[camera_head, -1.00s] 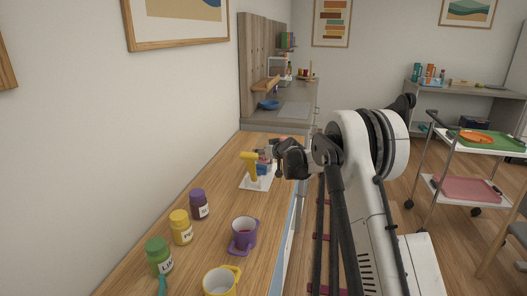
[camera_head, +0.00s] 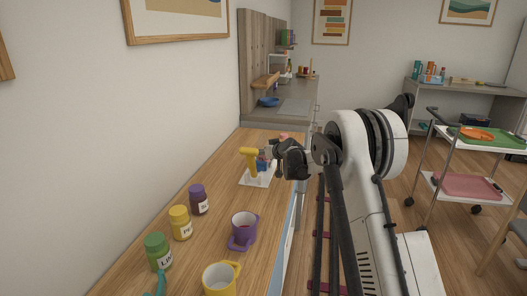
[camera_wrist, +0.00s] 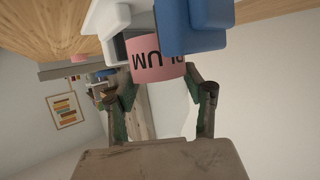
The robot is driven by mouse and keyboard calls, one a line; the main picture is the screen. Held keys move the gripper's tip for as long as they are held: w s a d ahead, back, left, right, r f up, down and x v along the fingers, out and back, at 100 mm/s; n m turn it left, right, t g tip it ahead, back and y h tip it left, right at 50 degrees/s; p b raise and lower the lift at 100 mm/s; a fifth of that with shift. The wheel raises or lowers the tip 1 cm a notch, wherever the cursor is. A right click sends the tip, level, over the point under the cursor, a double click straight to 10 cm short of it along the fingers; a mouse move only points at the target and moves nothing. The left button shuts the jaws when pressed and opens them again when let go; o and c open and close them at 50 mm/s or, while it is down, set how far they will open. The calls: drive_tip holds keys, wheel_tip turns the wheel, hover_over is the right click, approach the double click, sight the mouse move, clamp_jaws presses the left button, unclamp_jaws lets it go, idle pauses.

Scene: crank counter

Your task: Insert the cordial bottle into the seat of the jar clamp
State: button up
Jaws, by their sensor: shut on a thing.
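The cordial bottle (camera_wrist: 158,68) has a pink label reading PLUM, upside down in the wrist view, and a pale body that passes between my fingers. My gripper (camera_wrist: 161,85) is shut on it. The jar clamp (camera_head: 250,162) stands on the counter with a yellow handle, a blue part and a white base plate. In the wrist view its blue block (camera_wrist: 190,25) and white part (camera_wrist: 108,18) are close beside the bottle and cover part of it. My gripper is just right of the clamp in the head view (camera_head: 277,156). Whether the bottle touches the seat is hidden.
Purple (camera_head: 199,200), yellow (camera_head: 180,223) and green (camera_head: 158,252) jars stand along the wall side of the counter. A purple mug (camera_head: 243,231) and a yellow mug (camera_head: 220,279) stand nearer. A trolley (camera_head: 468,137) is at the right.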

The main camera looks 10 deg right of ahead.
drive_tip(key=o, duration=1.5)
